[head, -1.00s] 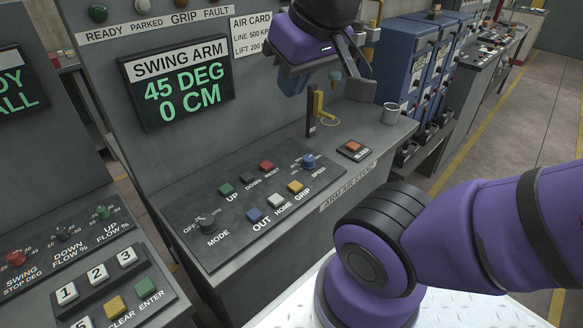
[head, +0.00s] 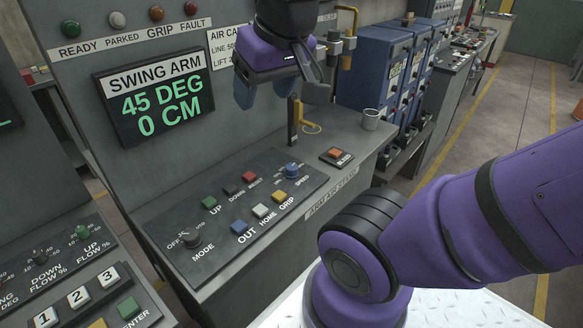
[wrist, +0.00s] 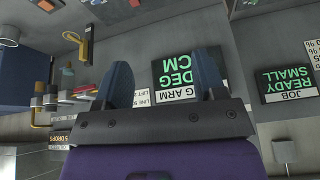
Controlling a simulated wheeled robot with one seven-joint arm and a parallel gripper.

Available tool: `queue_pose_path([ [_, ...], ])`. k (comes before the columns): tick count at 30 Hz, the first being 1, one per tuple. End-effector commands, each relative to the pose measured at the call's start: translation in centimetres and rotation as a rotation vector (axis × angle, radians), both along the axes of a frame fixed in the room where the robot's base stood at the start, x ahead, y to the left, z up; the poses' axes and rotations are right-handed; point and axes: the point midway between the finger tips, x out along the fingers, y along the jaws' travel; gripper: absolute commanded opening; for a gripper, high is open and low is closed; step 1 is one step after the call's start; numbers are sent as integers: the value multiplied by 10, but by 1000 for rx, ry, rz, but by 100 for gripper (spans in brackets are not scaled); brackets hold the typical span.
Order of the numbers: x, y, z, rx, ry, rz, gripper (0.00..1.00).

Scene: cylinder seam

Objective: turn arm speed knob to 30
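The arm speed knob (head: 292,170) is a small blue knob with a scale around it, at the right end of the sloped arm air station panel (head: 215,258). Its scale numbers are too small to read. My gripper (head: 264,92) hangs above and behind the knob, apart from it, in front of the console's upright wall. Its two blue fingers are spread with nothing between them; they also show apart in the wrist view (wrist: 163,82). The knob cannot be made out in the wrist view.
Push buttons and a mode knob (head: 192,240) share the panel. A yellow-handled lever (head: 300,118) stands behind the speed knob, near my gripper. A red bleed button (head: 335,153) and a metal cup (head: 371,119) are to the right. The swing arm display (head: 155,103) reads 45 DEG, 0 CM.

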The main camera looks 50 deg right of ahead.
Motion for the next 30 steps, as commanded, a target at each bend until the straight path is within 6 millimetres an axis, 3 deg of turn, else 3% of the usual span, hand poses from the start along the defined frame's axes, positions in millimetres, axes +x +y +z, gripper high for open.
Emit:
queue_pose_path([
  [6, 49, -27, -21, 63, 76, -241, 73],
  [14, 100, -70, -60, 137, 150, -535, 73],
  [21, 136, -116, -110, 201, 214, -808, 73],
  [30, 160, -180, -189, 273, 288, -1154, 73],
])
